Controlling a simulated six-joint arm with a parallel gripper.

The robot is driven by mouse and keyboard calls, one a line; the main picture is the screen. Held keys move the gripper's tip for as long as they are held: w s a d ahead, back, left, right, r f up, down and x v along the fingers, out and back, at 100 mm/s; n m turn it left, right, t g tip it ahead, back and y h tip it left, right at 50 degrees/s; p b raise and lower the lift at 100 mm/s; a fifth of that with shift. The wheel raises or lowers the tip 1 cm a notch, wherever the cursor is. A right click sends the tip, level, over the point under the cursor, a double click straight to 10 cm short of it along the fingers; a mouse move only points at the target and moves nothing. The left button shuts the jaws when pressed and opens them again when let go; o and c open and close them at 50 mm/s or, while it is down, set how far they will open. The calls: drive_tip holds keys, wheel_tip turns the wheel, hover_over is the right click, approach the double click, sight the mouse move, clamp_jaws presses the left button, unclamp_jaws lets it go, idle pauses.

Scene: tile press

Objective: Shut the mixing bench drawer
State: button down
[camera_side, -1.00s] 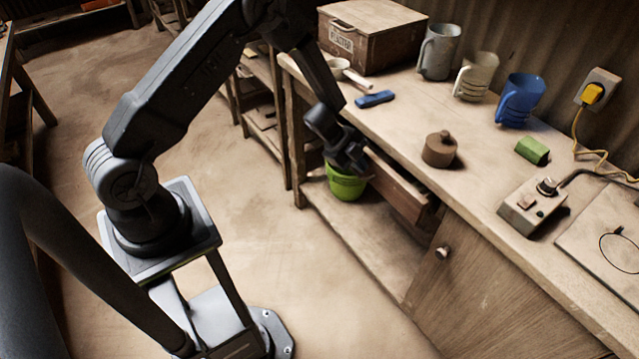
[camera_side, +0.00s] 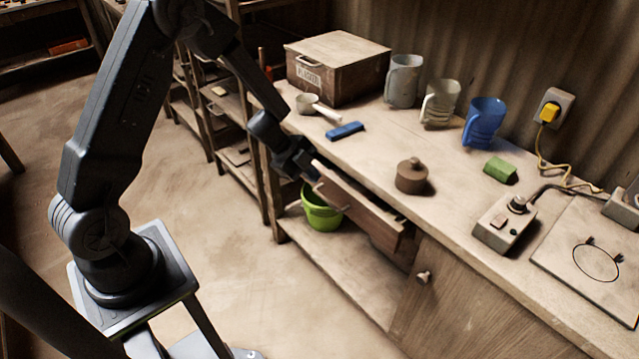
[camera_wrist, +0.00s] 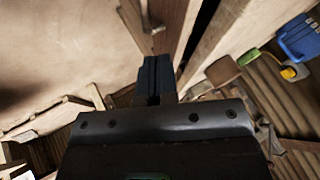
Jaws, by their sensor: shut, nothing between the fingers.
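The mixing bench drawer (camera_side: 370,223) stands partly pulled out under the bench top, with a dark gap behind its front. In the wrist view, the wooden drawer front (camera_wrist: 176,28) runs up and away just beyond my fingers. My gripper (camera_side: 316,180) is at the outer side of the drawer front, near its far left end. In the wrist view my gripper (camera_wrist: 155,72) has its fingers together and empty. I cannot tell whether the fingertips touch the drawer. The gripper partly covers the drawer's left end.
The bench top (camera_side: 370,155) carries a wooden box (camera_side: 340,68), a blue block (camera_side: 345,131), a brown lidded pot (camera_side: 411,177) and several mugs. A green bucket (camera_side: 321,212) stands below the drawer. A cupboard knob (camera_side: 423,277) projects at the right. The floor in front is clear.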

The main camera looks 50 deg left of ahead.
drive_tip(key=s+a+f+m+t+y, duration=0.1)
drive_tip(key=s+a+f+t+y, duration=0.1)
drive_tip(key=s+a+f+t, duration=0.4)
drive_tip(key=s+a+f+t+y, duration=0.35)
drive_tip(key=a+t, duration=0.25)
drive_tip(key=a, duration=0.2)
drive_tip(key=w, duration=1.4)
drive_tip(key=shift+d+f+h, duration=0.25)
drive_tip(key=shift+h, duration=0.2)
drive_tip(key=w, duration=0.8)
drive_tip(key=shift+r, duration=0.1)
